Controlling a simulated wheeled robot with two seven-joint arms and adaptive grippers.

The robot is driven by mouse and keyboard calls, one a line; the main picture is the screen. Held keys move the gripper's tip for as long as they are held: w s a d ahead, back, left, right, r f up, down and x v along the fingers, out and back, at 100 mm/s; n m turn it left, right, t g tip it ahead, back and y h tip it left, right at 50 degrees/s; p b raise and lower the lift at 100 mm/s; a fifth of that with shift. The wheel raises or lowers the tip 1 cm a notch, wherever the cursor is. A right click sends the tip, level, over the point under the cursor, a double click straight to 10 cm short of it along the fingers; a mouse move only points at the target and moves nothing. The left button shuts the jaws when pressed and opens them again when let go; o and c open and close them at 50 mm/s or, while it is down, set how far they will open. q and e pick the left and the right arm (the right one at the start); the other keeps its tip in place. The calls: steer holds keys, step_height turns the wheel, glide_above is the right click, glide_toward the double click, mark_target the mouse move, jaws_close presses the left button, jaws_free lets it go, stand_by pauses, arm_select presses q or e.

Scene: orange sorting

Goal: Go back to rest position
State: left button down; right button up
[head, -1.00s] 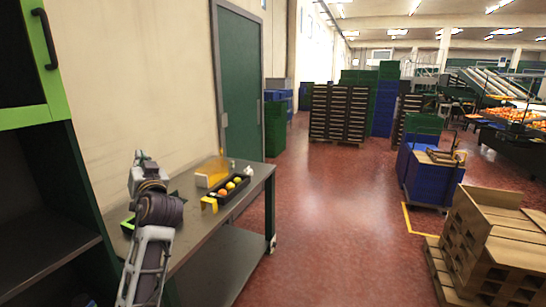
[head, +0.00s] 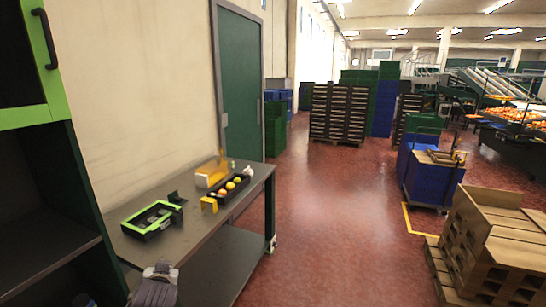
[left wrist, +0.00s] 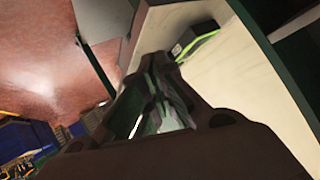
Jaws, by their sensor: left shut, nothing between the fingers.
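My left gripper (left wrist: 160,70) shows in the left wrist view as dark linked fingers, shut with nothing held. In the head view only a grey-purple part of my left arm shows at the bottom edge, below the front of the grey table (head: 190,246); the gripper itself is out of that view. My right gripper is in neither view.
On the table lie a green-and-black tray (head: 132,222), a black box (head: 224,198) with several round fruits, a yellow bracket (head: 209,204) and a yellow-and-white holder (head: 204,180). A dark shelf with green trim (head: 57,105) stands left. Red floor is clear centrally.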

arm_select(q)
steer(key=s+d+f+m+g+h, duration=0.1)
steer(key=s+d+f+g+h, duration=0.3)
steer(key=s+f, duration=0.6)
steer(key=s+d+f+m+g+h, duration=0.1)
steer(key=s+d+f+m+g, duration=0.3)
steer(key=s, duration=0.9)
step_height(320, 180, down, 35)
steer(key=s+n, duration=0.2)
steer(key=s+a+f, duration=0.2)
steer(key=s+f, duration=0.7)
steer(key=s, duration=0.2)
steer(key=s+a+f+g, duration=0.1)
steer(key=s+a+f, duration=0.2)
steer(key=s+f, duration=0.7)
steer(key=shift+s+a+f, duration=0.25)
steer(key=shift+s, duration=0.25)
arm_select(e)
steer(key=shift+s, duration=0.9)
